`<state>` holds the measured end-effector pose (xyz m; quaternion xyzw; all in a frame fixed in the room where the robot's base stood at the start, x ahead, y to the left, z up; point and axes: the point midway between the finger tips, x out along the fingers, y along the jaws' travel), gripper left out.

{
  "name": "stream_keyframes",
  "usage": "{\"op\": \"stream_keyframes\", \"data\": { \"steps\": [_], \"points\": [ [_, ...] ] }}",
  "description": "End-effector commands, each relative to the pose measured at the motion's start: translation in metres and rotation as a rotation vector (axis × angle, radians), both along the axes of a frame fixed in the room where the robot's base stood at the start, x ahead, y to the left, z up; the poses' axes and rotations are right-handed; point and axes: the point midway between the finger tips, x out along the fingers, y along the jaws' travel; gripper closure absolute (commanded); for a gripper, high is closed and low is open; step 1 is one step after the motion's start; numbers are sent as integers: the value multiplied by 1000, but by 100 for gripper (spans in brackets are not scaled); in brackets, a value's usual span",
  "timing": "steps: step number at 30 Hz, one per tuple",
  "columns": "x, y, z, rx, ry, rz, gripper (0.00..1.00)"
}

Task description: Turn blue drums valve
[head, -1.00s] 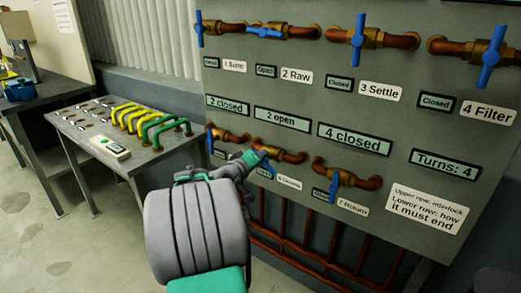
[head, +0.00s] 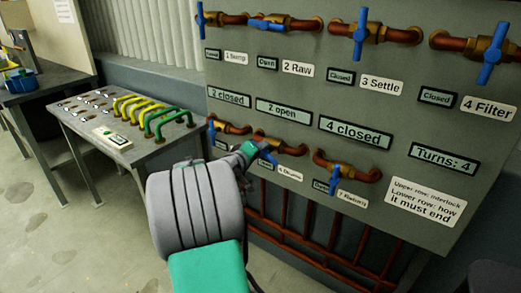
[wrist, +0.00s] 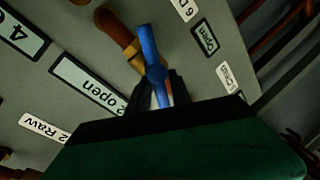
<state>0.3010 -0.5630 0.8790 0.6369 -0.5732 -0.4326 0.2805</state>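The 6 Drums valve is the middle one in the lower row, and only part of its label (head: 289,172) reads. Its blue handle (wrist: 154,68) stands lengthwise in the wrist view, in front of a brown-orange pipe (wrist: 117,32). A small "Open" tag (wrist: 205,40) sits beside it. My gripper (head: 254,151) is at this valve in the head view and hides part of it. In the wrist view my gripper (wrist: 158,92) has its dark fingers on either side of the handle's near end. Whether they press on it does not show.
Neighbouring valve 7 (head: 336,175) is close on the right, and another lower valve (head: 230,127) on the left. Upper-row valves (head: 361,32) line the grey panel. Displays read 2 closed, 2 open (head: 283,111), 4 closed, Turns: 4. A table (head: 150,146) with coloured handles stands left.

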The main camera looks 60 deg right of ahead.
Motion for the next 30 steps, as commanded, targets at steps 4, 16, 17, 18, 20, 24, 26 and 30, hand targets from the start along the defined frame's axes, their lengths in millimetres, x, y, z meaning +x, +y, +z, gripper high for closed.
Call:
{"op": "stream_keyframes", "data": {
  "steps": [4,16,17,18,20,24,26,30],
  "points": [
    [0,0,0,0,-1,0,63],
    [2,24,8,-2,-3,4,63],
    [2,30,9,-2,-2,5,63],
    [3,39,11,-1,-1,5,63],
    [3,52,14,-1,-2,6,63],
    [3,71,18,-1,-1,3,63],
    [3,75,18,0,-1,2,63],
    [2,76,18,0,-1,0,63]
  ]
}}
